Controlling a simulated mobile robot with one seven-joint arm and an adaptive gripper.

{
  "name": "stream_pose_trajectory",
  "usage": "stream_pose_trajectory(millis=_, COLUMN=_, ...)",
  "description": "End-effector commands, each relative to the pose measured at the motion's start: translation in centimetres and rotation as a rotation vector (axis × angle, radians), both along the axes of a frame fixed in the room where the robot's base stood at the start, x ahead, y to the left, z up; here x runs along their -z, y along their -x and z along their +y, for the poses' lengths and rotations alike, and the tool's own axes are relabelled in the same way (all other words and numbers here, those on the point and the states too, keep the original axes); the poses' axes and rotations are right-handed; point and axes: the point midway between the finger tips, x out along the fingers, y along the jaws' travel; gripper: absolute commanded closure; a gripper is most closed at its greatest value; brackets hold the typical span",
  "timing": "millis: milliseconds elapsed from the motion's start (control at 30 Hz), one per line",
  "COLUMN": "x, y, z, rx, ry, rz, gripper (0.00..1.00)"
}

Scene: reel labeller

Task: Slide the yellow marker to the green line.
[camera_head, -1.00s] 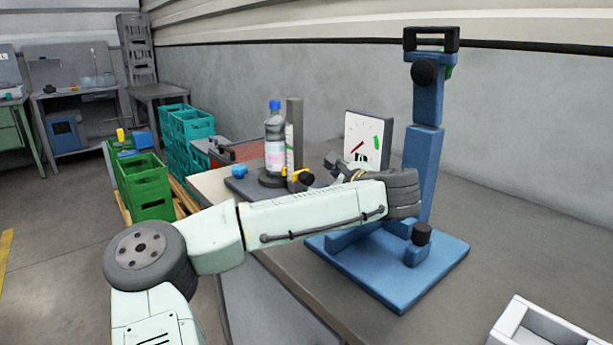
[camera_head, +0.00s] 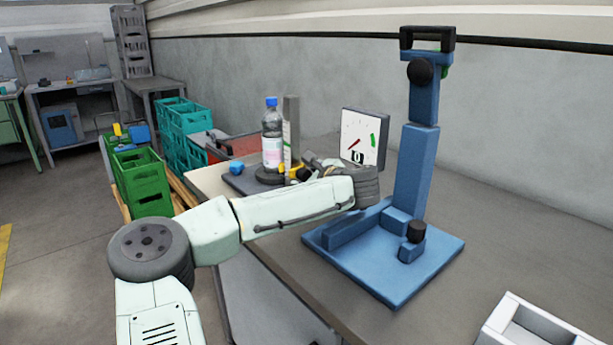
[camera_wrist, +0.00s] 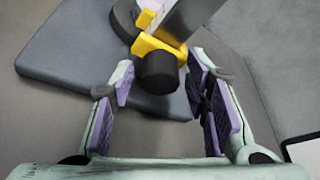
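The yellow marker (camera_head: 293,178) sits low on the grey upright post (camera_head: 291,125), which carries a pale scale strip. In the wrist view the yellow marker (camera_wrist: 150,46) wraps around the post and has a black knob (camera_wrist: 159,71) facing me. My gripper (camera_wrist: 160,80) is open, with a purple-padded finger on each side of the knob and a visible gap to it. In the head view my gripper (camera_head: 312,170) is beside the marker, partly hidden by my wrist. I cannot clearly make out the green line on the strip.
A bottle (camera_head: 272,138) with a blue cap stands on a round dark base left of the post, on a dark plate (camera_wrist: 60,62). A white dial panel (camera_head: 362,135) and a blue stand (camera_head: 415,180) are to the right. A blue knob (camera_head: 236,168) is at the plate's left.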

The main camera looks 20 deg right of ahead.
Motion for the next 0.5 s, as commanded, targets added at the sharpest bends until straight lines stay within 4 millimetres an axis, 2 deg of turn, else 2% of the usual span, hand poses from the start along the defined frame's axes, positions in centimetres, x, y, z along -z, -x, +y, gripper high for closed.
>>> stream_pose_trajectory(millis=67, x=0.00, y=0.01, z=0.00, rx=0.000, ry=0.000, rz=0.000, gripper=0.65)
stream_pose_trajectory(millis=500, x=-0.01, y=0.03, z=0.01, rx=0.000, ry=0.000, rz=0.000, gripper=0.94)
